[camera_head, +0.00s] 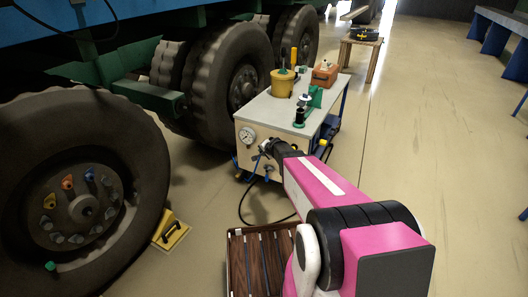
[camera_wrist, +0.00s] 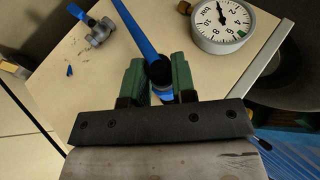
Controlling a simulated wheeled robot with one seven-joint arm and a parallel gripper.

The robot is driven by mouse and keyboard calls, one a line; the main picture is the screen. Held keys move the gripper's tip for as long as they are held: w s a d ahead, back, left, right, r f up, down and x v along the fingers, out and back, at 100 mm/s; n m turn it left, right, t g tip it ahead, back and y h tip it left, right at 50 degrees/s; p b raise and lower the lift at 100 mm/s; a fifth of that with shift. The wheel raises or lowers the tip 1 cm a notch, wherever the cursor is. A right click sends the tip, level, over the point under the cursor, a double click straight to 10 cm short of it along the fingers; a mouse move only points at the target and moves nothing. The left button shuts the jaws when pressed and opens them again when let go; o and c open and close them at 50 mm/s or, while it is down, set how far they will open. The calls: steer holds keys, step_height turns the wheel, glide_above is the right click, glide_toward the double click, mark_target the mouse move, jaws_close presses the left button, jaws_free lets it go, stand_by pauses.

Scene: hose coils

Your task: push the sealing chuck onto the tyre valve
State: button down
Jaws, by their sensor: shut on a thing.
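In the head view my gripper (camera_head: 266,149) is at the front panel of the cart (camera_head: 245,161), and the chuck cannot be made out there. The near tyre (camera_head: 146,165) is at the left, apart from my gripper. A small green piece (camera_head: 50,266) shows low on its wheel; I cannot tell whether it is the valve.
The panel carries a pressure gauge (camera_head: 246,135) and a blue-handled tap (camera_wrist: 98,32). A yellow wheel chock (camera_head: 171,231) lies beside the near tyre. A slatted wooden tray (camera_head: 236,262) is at the bottom. A dark hose loops below the cart.

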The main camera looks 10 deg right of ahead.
steer(key=shift+s+a, duration=0.8)
steer(key=shift+s, duration=0.35)
steer(key=shift+s+a, duration=0.8)
steer(key=shift+s, duration=0.3)
steer(key=shift+a, duration=0.1)
